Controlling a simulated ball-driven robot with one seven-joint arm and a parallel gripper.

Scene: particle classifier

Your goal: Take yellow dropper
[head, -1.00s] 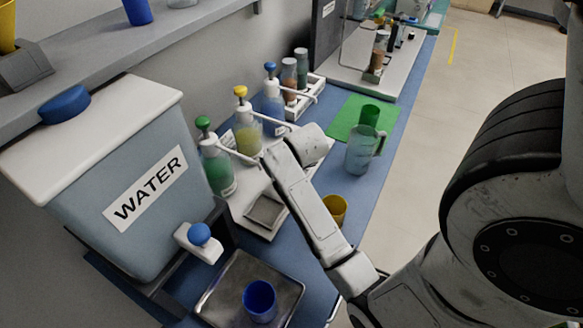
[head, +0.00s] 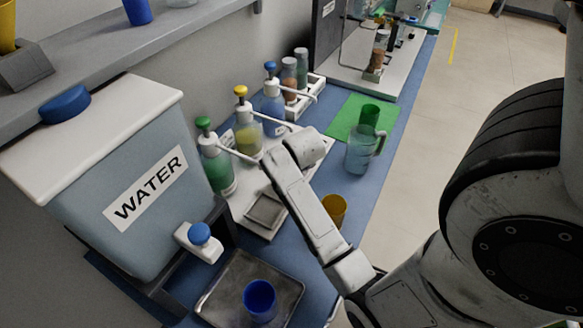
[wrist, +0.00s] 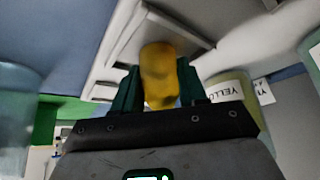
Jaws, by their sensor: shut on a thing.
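A pump bottle with a yellow cap (head: 241,91) and yellow liquid (head: 248,140) stands behind my arm. In the wrist view the yellow-labelled bottle (wrist: 232,88) is just right of my fingers, apart from the dropper.
A green-capped bottle (head: 213,165) and a blue-capped bottle (head: 272,100) flank the yellow one. An orange-yellow cup (head: 335,208) stands close beside my arm. A clear jug (head: 360,152) is near a green mat (head: 345,118). A blue cup (head: 259,300) sits on the metal tray (head: 222,290).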

